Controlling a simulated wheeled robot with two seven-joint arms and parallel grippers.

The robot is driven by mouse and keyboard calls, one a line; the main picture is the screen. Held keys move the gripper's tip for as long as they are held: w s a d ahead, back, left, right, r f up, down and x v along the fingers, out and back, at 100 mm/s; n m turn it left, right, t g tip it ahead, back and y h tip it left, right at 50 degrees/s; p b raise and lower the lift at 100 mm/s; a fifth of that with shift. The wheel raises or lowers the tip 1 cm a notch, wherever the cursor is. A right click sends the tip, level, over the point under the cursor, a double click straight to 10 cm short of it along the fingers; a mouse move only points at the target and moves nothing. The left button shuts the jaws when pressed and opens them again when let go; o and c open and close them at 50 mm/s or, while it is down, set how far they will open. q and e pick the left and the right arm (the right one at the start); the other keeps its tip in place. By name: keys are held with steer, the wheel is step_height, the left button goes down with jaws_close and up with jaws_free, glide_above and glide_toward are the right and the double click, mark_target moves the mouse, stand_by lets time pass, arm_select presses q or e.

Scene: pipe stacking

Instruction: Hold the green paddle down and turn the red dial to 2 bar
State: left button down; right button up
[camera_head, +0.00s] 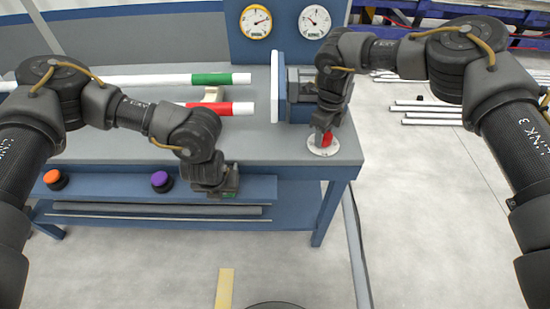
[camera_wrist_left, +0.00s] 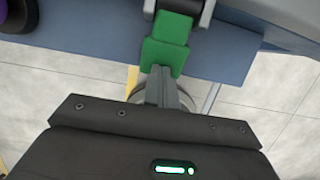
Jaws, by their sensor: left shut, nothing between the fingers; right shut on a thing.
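The red dial (camera_head: 327,139) sits on a round white plate (camera_head: 322,149) at the bench's front right corner. My right gripper (camera_head: 325,126) points down from above and is shut on the dial. The green paddle (camera_wrist_left: 166,52) hangs from a dark hinge at the bench front in the left wrist view; only a sliver shows in the head view under my left gripper (camera_head: 228,190). My left gripper's shut, empty fingertips (camera_wrist_left: 160,72) overlap the paddle's lower end in the left wrist view. Whether they press on it I cannot tell. The dial's marks are too small to read.
Two gauges, one yellow-rimmed (camera_head: 256,21) and one white (camera_head: 315,22), are on the blue back panel. White pipes with a green band (camera_head: 212,79) and a red band (camera_head: 222,107) lie on the bench. Orange (camera_head: 56,179) and purple (camera_head: 161,181) knobs line the front.

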steer(key=shift+d+f, duration=0.2)
steer(key=shift+d, duration=0.15)
steer(key=n, duration=0.3)
steer(key=shift+r, duration=0.1)
steer(key=shift+w, duration=0.1)
arm_select(q)
steer(key=shift+r, duration=2)
arm_select(e)
steer(key=shift+r, duration=0.1)
steer(key=o, duration=0.6)
steer(key=shift+w, duration=0.1)
arm_select(q)
steer(key=shift+w+d+f, duration=0.1)
steer(key=shift+w+d, duration=0.1)
arm_select(e)
steer(key=o, duration=0.3)
steer(key=shift+w+f, duration=0.1)
steer(key=shift+f, duration=0.1)
arm_select(q)
steer(key=shift+s+a, duration=0.15)
steer(key=shift+a, duration=0.05)
arm_select(e)
steer(key=shift+a+r, duration=0.1)
steer(key=shift+a, duration=0.1)
arm_select(q)
steer(key=shift+d, duration=0.1)
